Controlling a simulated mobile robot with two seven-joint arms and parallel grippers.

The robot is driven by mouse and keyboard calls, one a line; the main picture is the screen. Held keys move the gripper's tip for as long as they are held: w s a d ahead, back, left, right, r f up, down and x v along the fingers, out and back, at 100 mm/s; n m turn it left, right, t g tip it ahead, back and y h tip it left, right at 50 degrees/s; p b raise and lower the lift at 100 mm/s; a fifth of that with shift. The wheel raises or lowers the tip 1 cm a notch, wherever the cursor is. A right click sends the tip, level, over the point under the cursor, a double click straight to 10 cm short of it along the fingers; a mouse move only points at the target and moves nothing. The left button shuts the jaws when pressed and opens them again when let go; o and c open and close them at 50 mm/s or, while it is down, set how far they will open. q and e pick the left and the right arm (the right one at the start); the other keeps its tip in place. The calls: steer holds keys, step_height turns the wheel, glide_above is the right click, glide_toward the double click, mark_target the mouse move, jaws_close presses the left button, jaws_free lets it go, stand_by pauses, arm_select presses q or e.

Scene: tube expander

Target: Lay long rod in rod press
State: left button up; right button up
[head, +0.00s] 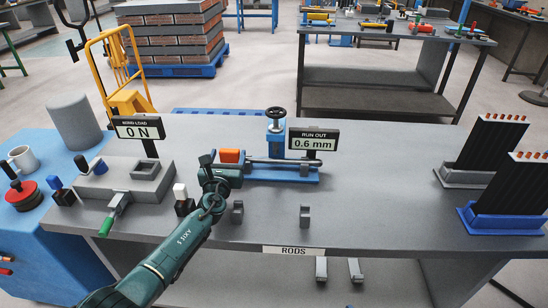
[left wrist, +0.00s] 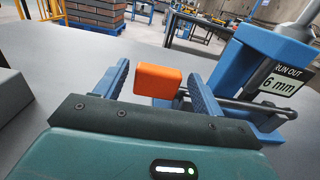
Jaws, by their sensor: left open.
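The rod press (head: 302,176) is blue, with a dark handwheel on its post, and stands mid-table. A long grey rod (head: 285,161) lies along it. An orange block (head: 229,156) is at the rod's left end; I cannot tell whether they are joined. My left gripper (head: 230,165) is at this end, open. In the left wrist view the orange block (left wrist: 158,80) is between the blue fingers, with a gap on both sides. The press (left wrist: 270,50) and rod (left wrist: 255,106) show at the right there. My right gripper is not in view.
A "RUN OUT 0.6 mm" sign (head: 313,140) stands behind the press. Two empty-looking brackets (head: 305,215) stand near the front edge above the "RODS" label (head: 293,251). A grey fixture with levers (head: 130,183) is at left, racks (head: 487,178) at right.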

arm_select(q)
steer(key=shift+s, duration=0.25)
steer(key=o, duration=0.5)
steer(key=shift+o, duration=0.2)
steer(key=shift+f, duration=0.1)
steer(key=shift+o, duration=0.7)
